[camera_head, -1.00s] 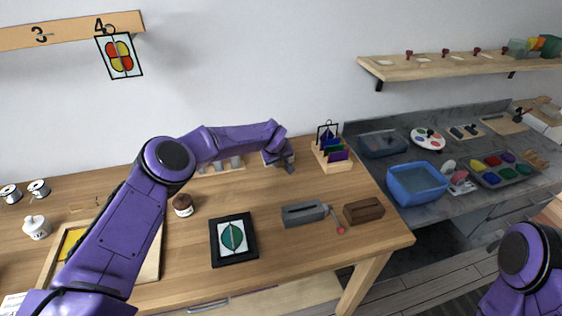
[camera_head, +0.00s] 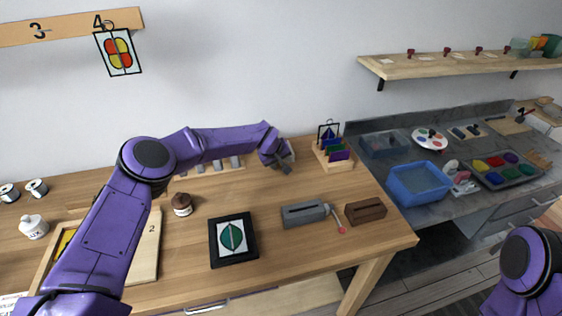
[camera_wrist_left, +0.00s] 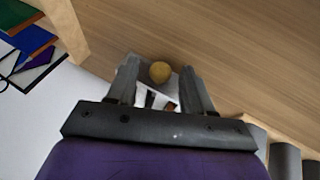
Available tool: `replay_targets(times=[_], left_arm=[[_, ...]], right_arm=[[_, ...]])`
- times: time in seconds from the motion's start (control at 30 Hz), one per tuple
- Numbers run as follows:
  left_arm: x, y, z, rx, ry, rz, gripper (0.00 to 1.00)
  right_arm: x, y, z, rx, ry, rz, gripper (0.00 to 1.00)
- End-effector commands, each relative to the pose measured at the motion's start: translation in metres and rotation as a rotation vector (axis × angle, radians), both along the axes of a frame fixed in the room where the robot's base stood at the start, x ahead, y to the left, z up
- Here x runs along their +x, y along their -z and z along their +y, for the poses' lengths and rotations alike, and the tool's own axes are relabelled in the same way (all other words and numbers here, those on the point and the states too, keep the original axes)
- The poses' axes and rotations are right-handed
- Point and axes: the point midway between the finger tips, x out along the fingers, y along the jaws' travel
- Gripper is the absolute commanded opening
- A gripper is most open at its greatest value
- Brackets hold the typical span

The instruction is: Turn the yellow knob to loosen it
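The yellow knob (camera_wrist_left: 160,72) shows in the left wrist view as a small round knob on a grey piece, with a white and dark patch beside it. My left gripper (camera_wrist_left: 160,84) is open, with one finger on each side of the knob in that view. I cannot tell whether the fingers touch it. In the head view my left gripper (camera_head: 280,165) points down at the back of the wooden table, and the knob is hidden there. My right arm shows at the lower right, but its gripper is out of view.
A wooden rack with coloured panes (camera_head: 335,160) stands right of my left gripper. A row of grey tools (camera_head: 225,163) lies to its left. A grey slotted block (camera_head: 304,213), a brown block (camera_head: 365,211), a framed leaf panel (camera_head: 233,240) and a brown jar (camera_head: 181,204) are nearer.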

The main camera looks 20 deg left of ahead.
Motion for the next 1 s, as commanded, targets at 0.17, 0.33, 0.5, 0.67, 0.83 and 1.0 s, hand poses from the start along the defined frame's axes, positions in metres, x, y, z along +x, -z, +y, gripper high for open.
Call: replay_targets(times=[0.17, 0.33, 0.5, 0.67, 0.83, 1.0], left_arm=[[-0.004, -0.009, 0.001, 0.0, 0.0, -0.001, 0.51], [-0.023, -0.04, 0.004, -0.002, 0.001, -0.005, 0.51], [-0.043, -0.072, 0.006, -0.002, 0.001, -0.003, 0.51], [-0.052, -0.088, 0.008, 0.0, 0.0, 0.0, 0.51], [-0.053, -0.09, 0.008, 0.0, 0.0, 0.001, 0.51], [-0.053, -0.092, 0.008, -0.001, 0.0, 0.001, 0.36]], right_arm=[[0.0, 0.003, 0.0, 0.0, 0.0, 0.0, 1.0], [0.0, 0.012, 0.0, 0.0, 0.0, 0.0, 1.0], [0.0, 0.019, 0.0, 0.0, 0.0, 0.0, 1.0], [0.0, 0.021, 0.0, 0.0, 0.0, 0.0, 1.0], [0.0, 0.02, 0.0, 0.0, 0.0, 0.0, 1.0], [0.0, 0.018, 0.0, 0.0, 0.0, 0.0, 1.0]])
